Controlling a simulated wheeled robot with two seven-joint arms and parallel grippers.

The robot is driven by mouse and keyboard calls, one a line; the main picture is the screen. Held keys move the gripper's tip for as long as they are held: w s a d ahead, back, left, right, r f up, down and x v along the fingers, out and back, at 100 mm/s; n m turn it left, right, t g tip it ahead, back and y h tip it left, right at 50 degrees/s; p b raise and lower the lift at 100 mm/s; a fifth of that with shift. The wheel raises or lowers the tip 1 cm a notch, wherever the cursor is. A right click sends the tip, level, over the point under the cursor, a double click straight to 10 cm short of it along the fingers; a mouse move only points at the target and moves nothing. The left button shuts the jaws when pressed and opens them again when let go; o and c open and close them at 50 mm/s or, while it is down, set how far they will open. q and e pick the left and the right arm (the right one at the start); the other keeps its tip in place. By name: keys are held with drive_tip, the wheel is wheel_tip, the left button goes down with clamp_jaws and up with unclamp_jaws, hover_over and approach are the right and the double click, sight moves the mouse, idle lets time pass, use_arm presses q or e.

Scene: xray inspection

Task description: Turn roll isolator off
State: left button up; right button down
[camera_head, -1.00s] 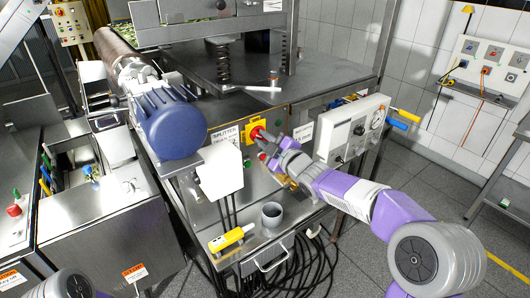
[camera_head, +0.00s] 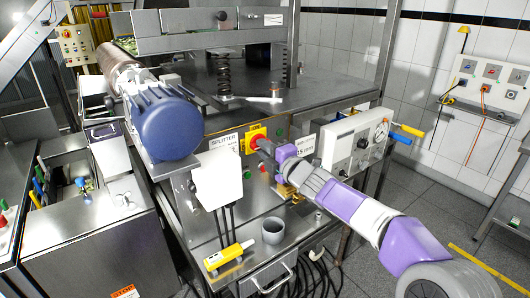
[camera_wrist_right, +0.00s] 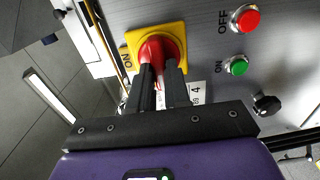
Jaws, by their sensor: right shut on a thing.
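The isolator is a red rotary knob (camera_head: 255,140) on a yellow square plate (camera_head: 257,131), on the front of the steel machine. In the right wrist view the red knob (camera_wrist_right: 158,46) sits on the yellow plate (camera_wrist_right: 133,40), with the word ON at the plate's left side. My right gripper (camera_head: 262,146) reaches in from the lower right. In its wrist view the two dark fingers (camera_wrist_right: 161,72) are shut on the red knob and cover its lower part. My left gripper is not in view.
A red OFF button (camera_wrist_right: 245,18), a green ON button (camera_wrist_right: 237,66) and a black knob (camera_wrist_right: 267,104) are beside the plate. A white box (camera_head: 219,178) hangs left of it. A grey cup (camera_head: 273,231) and yellow device (camera_head: 229,255) are on the ledge below.

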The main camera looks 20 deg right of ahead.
idle(0.4)
drive_tip(key=c, duration=1.1)
unclamp_jaws()
drive_tip(key=v, duration=0.7)
drive_tip(key=shift+s+d, duration=0.15)
drive_tip(key=shift+s, duration=0.15)
